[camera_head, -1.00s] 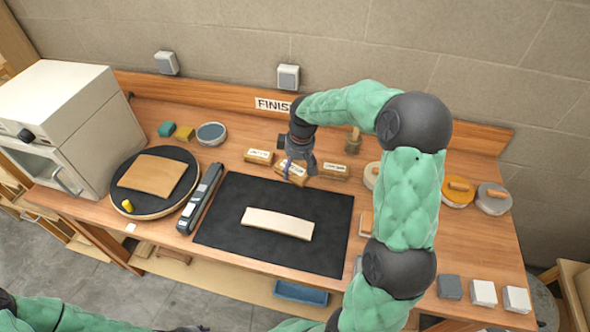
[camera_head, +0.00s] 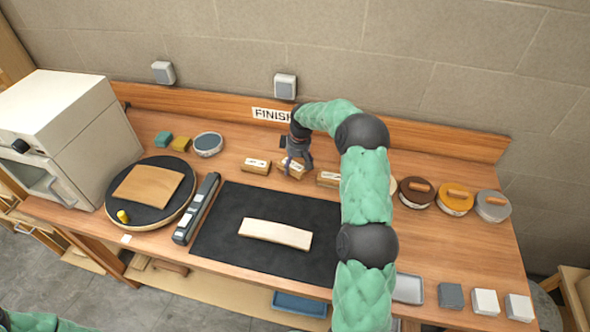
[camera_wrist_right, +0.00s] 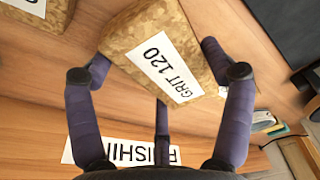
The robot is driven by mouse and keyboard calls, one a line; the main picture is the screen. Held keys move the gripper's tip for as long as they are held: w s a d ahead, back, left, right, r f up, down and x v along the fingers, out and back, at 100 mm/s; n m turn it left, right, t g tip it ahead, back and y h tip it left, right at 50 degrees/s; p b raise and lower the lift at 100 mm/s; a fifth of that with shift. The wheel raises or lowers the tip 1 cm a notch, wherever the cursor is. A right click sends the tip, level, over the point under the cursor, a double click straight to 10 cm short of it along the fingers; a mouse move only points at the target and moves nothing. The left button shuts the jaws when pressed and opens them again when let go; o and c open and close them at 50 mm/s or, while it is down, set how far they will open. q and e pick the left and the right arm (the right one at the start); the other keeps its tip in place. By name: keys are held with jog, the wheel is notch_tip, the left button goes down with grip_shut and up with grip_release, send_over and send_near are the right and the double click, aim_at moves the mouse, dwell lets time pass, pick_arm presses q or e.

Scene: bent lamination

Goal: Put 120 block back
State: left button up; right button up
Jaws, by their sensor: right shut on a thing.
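The 120 block (camera_head: 291,169) is a cork-brown block with a white label, in the row at the back of the bench. Its "GRIT 120" label shows in the right wrist view (camera_wrist_right: 165,66). My right gripper (camera_head: 298,163) points down over it, its dark purple fingers closed around the block, also seen in the wrist view (camera_wrist_right: 156,58). Similar labelled blocks stand to its left (camera_head: 256,166) and right (camera_head: 328,179). Whether the held block touches the bench is not clear. My left gripper is out of view; only green arm shows at bottom left.
A "FINISHING" sign (camera_head: 271,115) is on the back board. A black mat (camera_head: 215,240) with a pale curved wood piece (camera_head: 275,234) lies in front. A round turntable (camera_head: 118,206) and white oven (camera_head: 65,115) are left. Round discs (camera_head: 455,200) and small cubes (camera_head: 485,302) are right.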

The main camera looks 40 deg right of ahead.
aim_at(295, 168)
jog(key=shift+w+d+f, duration=0.15)
jog(key=shift+w+f, duration=0.05)
jog(key=shift+f, duration=0.15)
jog(key=shift+w+f, duration=0.1)
jog(key=shift+f, duration=1.45)
jog(key=shift+f+b, duration=0.1)
jog(key=shift+b, duration=0.2)
jog(key=o, duration=1)
jog(key=shift+f, duration=0.1)
jog(key=shift+r, duration=0.2)
jog(key=r, duration=0.4)
jog(key=s+r+p, duration=0.1)
jog(key=r, duration=0.7)
jog(key=shift+s+d, duration=0.3)
jog(key=shift+s, duration=0.05)
